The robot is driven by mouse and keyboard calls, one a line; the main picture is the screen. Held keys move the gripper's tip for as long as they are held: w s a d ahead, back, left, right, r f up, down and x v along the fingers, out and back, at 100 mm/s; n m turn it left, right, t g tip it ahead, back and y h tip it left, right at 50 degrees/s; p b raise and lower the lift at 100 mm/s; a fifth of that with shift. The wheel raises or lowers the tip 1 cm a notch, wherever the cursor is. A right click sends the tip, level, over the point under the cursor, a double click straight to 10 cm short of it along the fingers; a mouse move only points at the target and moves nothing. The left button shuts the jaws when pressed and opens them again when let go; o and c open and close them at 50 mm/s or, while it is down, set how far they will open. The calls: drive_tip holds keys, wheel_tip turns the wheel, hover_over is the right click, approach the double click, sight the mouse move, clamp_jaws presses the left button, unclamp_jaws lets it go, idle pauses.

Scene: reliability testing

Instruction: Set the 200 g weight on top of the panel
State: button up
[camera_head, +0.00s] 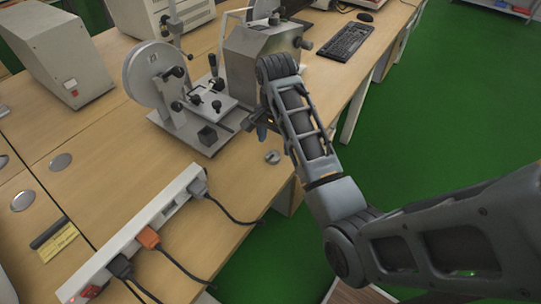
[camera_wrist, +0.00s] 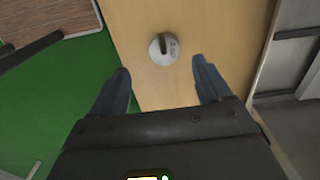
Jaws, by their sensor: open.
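A small round metal weight with a slot (camera_head: 272,157) lies on the wooden table near its right edge. In the wrist view the weight (camera_wrist: 163,50) is ahead of and between the fingertips, with marks too small to read surely. My gripper (camera_head: 259,131) is open and empty, with blue fingers, above the table just behind the weight. In the wrist view its fingers (camera_wrist: 160,70) are spread wide on either side of the weight's line. A pale flat panel (camera_head: 228,103) appears on the testing device (camera_head: 150,85) left of my gripper; whether it is the task's panel I cannot tell.
A grey metal box (camera_head: 250,55) stands behind my gripper. A white power strip (camera_head: 130,235) with cables runs along the front of the table (camera_head: 190,270). A keyboard (camera_head: 345,42) is at the back right. Green floor (camera_head: 450,110) lies beyond the table edge.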

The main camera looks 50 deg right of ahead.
sight(273, 151)
drive_tip(key=shift+w+f, duration=0.15)
drive_tip(key=shift+f, duration=1.25)
drive_tip(key=shift+w+f, duration=0.15)
drive_tip(key=shift+f, duration=1.2)
drive_tip(key=shift+c, duration=0.3)
drive_tip(key=shift+r, duration=0.1)
drive_tip(key=c, duration=1.3)
